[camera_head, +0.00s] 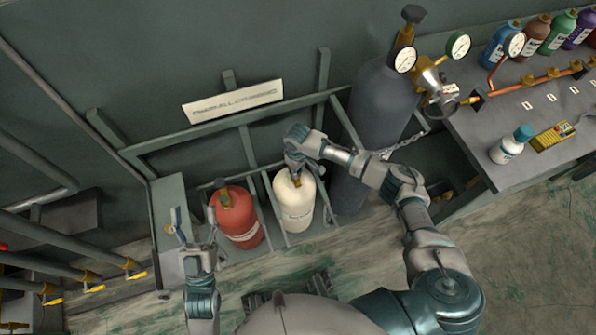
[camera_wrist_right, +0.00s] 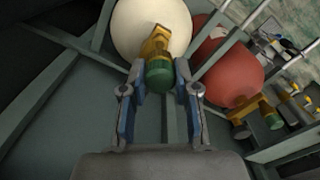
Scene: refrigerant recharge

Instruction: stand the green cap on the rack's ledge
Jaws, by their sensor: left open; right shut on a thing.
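The green cap (camera_wrist_right: 159,75) shows in the right wrist view at the end of the brass valve (camera_wrist_right: 155,45) of the white cylinder (camera_wrist_right: 135,15). My right gripper (camera_wrist_right: 159,88) is shut on the cap, one finger on each side. The cap lines up with the valve; I cannot tell if it is still seated. In the head view my right gripper (camera_head: 294,166) is above the white cylinder (camera_head: 294,205) and hides the cap.
A red cylinder (camera_head: 238,218) stands left of the white one, and a tall dark cylinder (camera_head: 378,110) with gauges stands right. A rack rail with a sign (camera_head: 232,101) runs behind. The bench (camera_head: 520,110) at right holds bottles. Pipes with yellow valves are at lower left.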

